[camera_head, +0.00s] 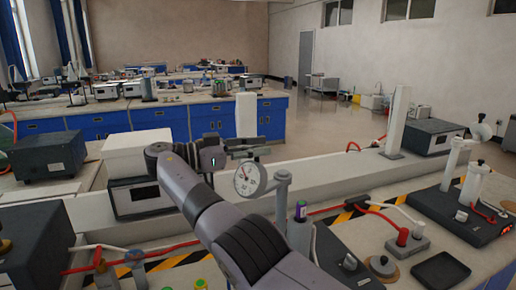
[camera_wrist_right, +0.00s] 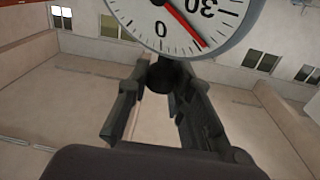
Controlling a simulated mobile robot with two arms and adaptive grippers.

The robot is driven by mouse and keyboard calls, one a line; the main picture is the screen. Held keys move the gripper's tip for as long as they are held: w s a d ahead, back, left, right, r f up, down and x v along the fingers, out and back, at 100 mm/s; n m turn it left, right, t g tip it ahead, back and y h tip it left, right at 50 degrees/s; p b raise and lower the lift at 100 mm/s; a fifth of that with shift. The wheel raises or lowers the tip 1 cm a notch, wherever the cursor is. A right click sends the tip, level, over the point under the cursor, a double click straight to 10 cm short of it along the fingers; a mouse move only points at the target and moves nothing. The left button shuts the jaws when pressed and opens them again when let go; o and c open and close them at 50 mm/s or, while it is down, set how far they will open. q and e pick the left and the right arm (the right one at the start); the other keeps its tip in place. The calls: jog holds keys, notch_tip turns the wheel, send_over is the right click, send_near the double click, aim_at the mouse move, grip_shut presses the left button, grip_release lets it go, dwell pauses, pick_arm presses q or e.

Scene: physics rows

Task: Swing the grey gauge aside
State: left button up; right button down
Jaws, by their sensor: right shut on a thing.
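The grey gauge (camera_head: 250,180) has a round white dial and sits on a side arm of a grey post (camera_head: 283,185) on the bench. My right gripper (camera_head: 248,150) is just above the dial, at its upper edge. In the right wrist view the dial (camera_wrist_right: 190,22) fills the top, with numbers and a red needle. There my right gripper (camera_wrist_right: 160,82) has its fingers on both sides of a small dark round part (camera_wrist_right: 163,74) below the dial, and is shut on it. My left gripper is not in view.
A long pale ledge (camera_head: 330,172) runs behind the gauge. A white upright post (camera_head: 397,120) stands on it to the right. Red cables, a dark device (camera_head: 465,210) and a black tray (camera_head: 440,270) lie on the right of the bench.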

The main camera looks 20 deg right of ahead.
jog(key=c, duration=1.8)
grip_release()
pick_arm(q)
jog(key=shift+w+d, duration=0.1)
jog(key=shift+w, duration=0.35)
pick_arm(e)
jog(key=o, duration=0.4)
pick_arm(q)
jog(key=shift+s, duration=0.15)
pick_arm(e)
jog(key=shift+d, duration=0.1)
